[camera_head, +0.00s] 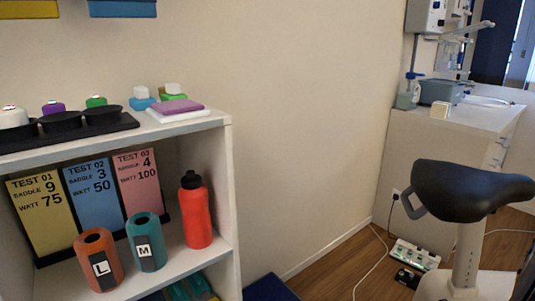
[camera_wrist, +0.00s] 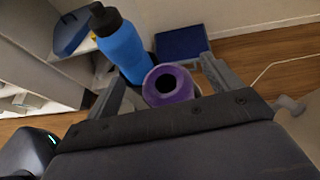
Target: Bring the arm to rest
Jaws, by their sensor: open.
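My gripper (camera_wrist: 163,68) shows in the wrist view with its two dark fingers spread apart, so it is open. A purple cylinder with a dark round hole in its top (camera_wrist: 181,86) appears between the fingers. I cannot tell whether it touches them or what it stands on. A blue bottle with a black cap (camera_wrist: 122,47) stands tilted in the picture beside the left finger. My gripper and arm are not seen in the head view.
A white shelf (camera_head: 215,137) holds a red bottle (camera_head: 196,213), an orange L cylinder (camera_head: 97,262), a teal M cylinder (camera_head: 146,243) and test cards. A black bike saddle (camera_head: 452,188) stands at right. A dark blue block (camera_wrist: 183,43) lies on the wooden floor by the wall.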

